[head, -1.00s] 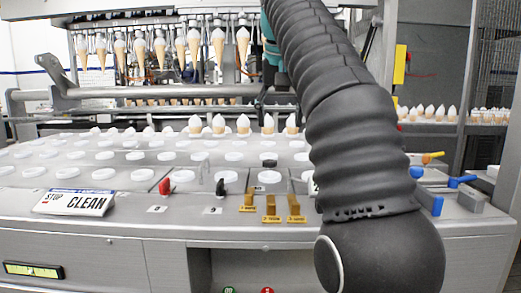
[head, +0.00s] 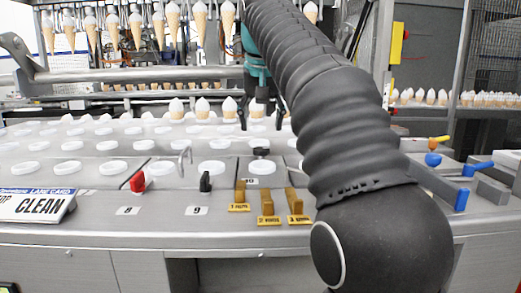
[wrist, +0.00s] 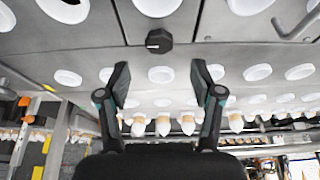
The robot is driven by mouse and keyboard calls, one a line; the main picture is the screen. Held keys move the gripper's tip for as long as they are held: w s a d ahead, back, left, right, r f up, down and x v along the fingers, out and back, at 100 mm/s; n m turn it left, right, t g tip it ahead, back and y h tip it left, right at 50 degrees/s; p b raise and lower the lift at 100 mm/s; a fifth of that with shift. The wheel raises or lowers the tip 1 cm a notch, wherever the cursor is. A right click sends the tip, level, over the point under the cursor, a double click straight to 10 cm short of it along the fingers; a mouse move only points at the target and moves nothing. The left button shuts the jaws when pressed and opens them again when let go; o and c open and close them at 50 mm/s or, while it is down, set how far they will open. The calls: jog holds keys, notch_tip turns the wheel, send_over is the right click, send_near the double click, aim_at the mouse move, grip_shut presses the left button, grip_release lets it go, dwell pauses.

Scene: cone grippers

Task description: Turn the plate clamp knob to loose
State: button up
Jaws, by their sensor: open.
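A black round knob (head: 261,152) sits on the steel machine top, near a label reading 10. It also shows in the wrist view (wrist: 158,41) with a short pale mark on its face. I cannot read which knob is the plate clamp one. A red lever knob (head: 137,182) stands by label 8 and a black lever knob (head: 205,182) by label 9. My gripper (head: 261,122) is open and empty over the machine top behind the round black knob. In the wrist view its two fingers (wrist: 158,75) are spread, with the knob centred beyond their tips, apart from them.
White round lids (head: 212,167) cover the machine top. Cones (head: 202,108) stand in a row behind, and more hang above. Blue handles (head: 478,169) are at right.

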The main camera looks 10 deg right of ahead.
aim_at(261, 149)
jog(key=b+x, duration=0.1)
jog(key=x, duration=0.5)
jog(key=shift+w+d+f+b, duration=0.1)
jog(key=shift+f+b, duration=0.15)
jog(key=shift+b, duration=0.05)
jog(key=c, duration=1.1)
